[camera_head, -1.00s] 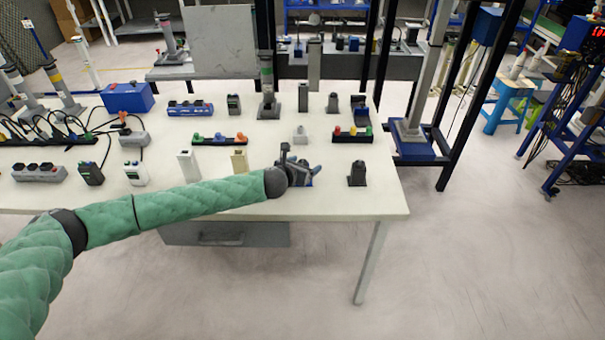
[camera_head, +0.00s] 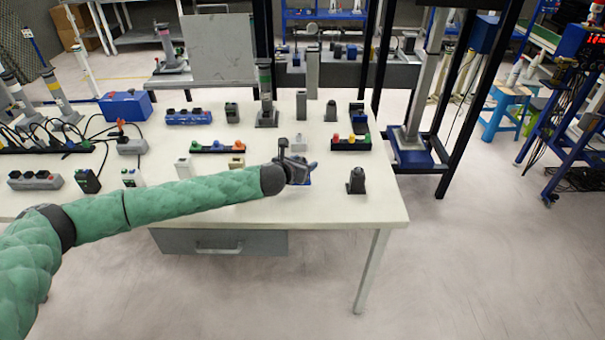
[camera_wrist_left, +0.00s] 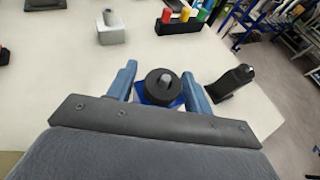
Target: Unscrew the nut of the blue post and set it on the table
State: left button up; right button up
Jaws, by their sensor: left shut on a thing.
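In the left wrist view a round black nut (camera_wrist_left: 163,86) sits around the grey tip of a post, with a blue base (camera_wrist_left: 150,101) showing beneath it. My left gripper (camera_wrist_left: 162,84) has its two blue fingers on either side of the nut and is shut on it. In the head view my left gripper (camera_head: 298,172) is at the table's front right part, over the blue post's base (camera_head: 304,183); the gripper hides most of the post. My right gripper is in neither view now.
A dark post (camera_head: 356,182) stands close to the right of my gripper. A black strip with coloured pegs (camera_head: 351,144) and a light grey block (camera_head: 298,145) are behind it. The white table (camera_head: 330,208) is bare near its front right edge.

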pick_arm(q)
jog(key=s+d+r+b, duration=0.2)
jog(key=s+d+r, duration=0.4)
jog(key=d, duration=0.4)
jog(key=shift+r+b, duration=0.35)
jog(key=shift+r, duration=0.2)
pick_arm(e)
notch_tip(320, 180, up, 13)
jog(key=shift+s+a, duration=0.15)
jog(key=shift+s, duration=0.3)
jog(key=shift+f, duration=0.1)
